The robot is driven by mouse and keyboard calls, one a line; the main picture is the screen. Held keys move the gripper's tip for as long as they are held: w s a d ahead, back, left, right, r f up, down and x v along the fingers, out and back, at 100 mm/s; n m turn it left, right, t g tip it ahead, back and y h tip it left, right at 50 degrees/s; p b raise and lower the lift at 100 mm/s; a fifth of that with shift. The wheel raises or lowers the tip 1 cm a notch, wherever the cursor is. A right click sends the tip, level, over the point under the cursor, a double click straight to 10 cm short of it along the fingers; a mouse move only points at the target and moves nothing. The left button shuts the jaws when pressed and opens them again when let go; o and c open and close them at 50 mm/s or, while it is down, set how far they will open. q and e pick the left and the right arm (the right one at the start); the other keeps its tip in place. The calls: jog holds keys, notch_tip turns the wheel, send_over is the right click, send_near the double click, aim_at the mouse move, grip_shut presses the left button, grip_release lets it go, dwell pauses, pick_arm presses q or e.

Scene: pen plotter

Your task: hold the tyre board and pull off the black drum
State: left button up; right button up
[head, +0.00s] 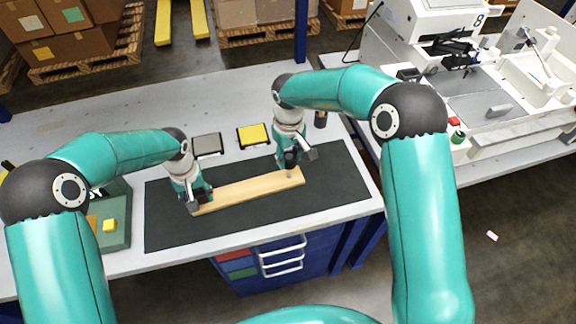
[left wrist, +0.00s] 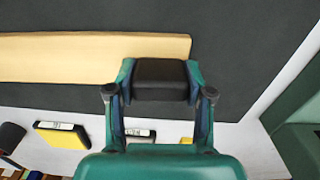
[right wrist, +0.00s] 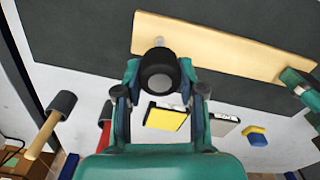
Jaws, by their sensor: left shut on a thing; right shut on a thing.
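The tyre board (head: 245,189), a long pale wooden board, lies on the dark mat. My left gripper (head: 196,196) is at its left end, shut on a dark block (left wrist: 160,80) that overlaps the board's end in the left wrist view; I cannot tell if the block is part of the board. My right gripper (head: 291,158) is shut on the black drum (right wrist: 158,72) over the board's right end. A pale peg (right wrist: 158,42) shows on the board beside the drum in the right wrist view. I cannot tell if the drum still touches it.
Behind the mat (head: 335,185) lie a yellow pad (head: 252,135), a grey pad (head: 207,144) and a black-headed mallet (right wrist: 50,122). A green tray (head: 118,238) stands at the left. A white machine (head: 425,22) stands at the back right. The mat's front is clear.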

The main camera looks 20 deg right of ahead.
aim_at(289, 156)
jog(key=shift+r, duration=1.95)
pick_arm(q)
jog(key=o, duration=1.2)
jog(key=shift+o, duration=0.2)
notch_tip(289, 156, up, 10)
jog(key=shift+r, duration=0.95)
